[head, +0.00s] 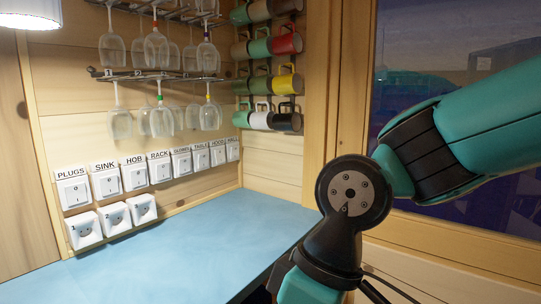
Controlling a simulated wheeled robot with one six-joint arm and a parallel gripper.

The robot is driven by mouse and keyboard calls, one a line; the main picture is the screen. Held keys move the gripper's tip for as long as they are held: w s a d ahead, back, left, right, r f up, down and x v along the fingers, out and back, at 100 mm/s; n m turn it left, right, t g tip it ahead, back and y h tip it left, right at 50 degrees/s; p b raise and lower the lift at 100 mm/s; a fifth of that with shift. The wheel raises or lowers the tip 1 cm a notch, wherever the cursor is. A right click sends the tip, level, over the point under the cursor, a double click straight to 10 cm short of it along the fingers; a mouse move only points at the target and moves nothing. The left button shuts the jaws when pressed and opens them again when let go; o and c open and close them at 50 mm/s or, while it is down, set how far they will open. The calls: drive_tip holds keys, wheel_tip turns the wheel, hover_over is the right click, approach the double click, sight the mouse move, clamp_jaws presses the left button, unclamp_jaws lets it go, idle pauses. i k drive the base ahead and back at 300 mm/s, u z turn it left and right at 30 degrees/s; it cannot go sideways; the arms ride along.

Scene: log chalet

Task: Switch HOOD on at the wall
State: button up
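The HOOD switch (218,156) is a white rocker switch under a printed HOOD label. It is second from the right in a row of labelled switches on the wooden wall above the blue counter (190,250). It is too small to tell which side of its rocker is pressed in. My gripper is out of view. My teal and black arm fills the right side of the head view, well apart from the switches.
The TABLE switch (201,159) and the HALL switch (233,150) flank it. White sockets (114,218) sit below the left switches. Hanging wine glasses (161,120) and mugs (261,121) are above. The visible counter is clear. A window (425,45) is behind my arm.

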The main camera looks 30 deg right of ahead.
sight(219, 154)
drive_tip(key=z, duration=0.15)
drive_tip(key=k, duration=0.65)
drive_tip(key=z, duration=0.2)
drive_tip(key=i, duration=0.25)
drive_tip(key=z, duration=0.85)
drive_tip(key=i, duration=1.35)
drive_tip(key=u, duration=0.8)
drive_tip(key=i, duration=0.65)
drive_tip(key=u, duration=0.7)
